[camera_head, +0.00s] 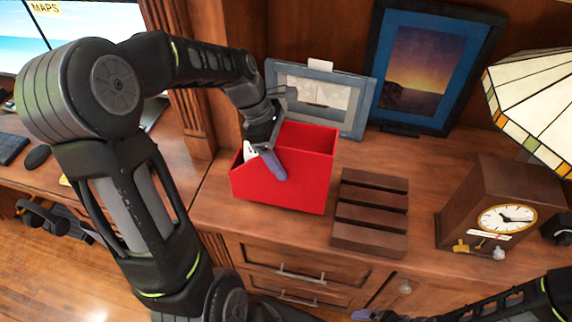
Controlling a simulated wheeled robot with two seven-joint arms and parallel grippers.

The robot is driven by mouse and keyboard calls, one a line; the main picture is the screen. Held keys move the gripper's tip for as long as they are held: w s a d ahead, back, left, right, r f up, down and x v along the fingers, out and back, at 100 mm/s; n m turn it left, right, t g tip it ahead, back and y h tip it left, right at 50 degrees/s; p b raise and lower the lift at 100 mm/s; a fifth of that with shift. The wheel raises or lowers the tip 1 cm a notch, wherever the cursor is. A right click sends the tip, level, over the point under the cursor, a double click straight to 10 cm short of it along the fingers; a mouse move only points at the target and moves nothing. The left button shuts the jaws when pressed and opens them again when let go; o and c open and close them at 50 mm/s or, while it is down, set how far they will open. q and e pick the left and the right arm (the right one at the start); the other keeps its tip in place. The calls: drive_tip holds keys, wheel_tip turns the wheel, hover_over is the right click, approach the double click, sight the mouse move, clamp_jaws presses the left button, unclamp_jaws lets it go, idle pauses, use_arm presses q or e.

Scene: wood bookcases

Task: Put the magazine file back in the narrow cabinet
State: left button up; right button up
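The red magazine file (306,183) stands on the wooden cabinet top in the middle of the head view. It looks like an open-topped box with a higher right end. My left gripper (262,160) is at its left part, pointing down, with one purple finger overlapping the red wall and a pale part beside it. I cannot tell whether the fingers are closed on the wall. My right gripper (366,314) shows only as a purple tip at the bottom edge. The narrow cabinet cannot be clearly identified.
A dark slatted wooden block (370,213) stands right of the file. A clock (500,205) and a stained-glass lamp (535,100) are farther right. Two picture frames, grey-blue (352,125) and dark blue (384,62), stand behind. Drawers (300,275) are below.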

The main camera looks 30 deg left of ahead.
use_arm(q)
drive_tip(key=shift+r, duration=0.1)
drive_tip(key=shift+f, duration=1.9)
drive_tip(key=shift+f, duration=0.15)
drive_tip(key=o, duration=2.1)
drive_tip(key=v, duration=1.2)
drive_tip(key=shift+d, duration=0.1)
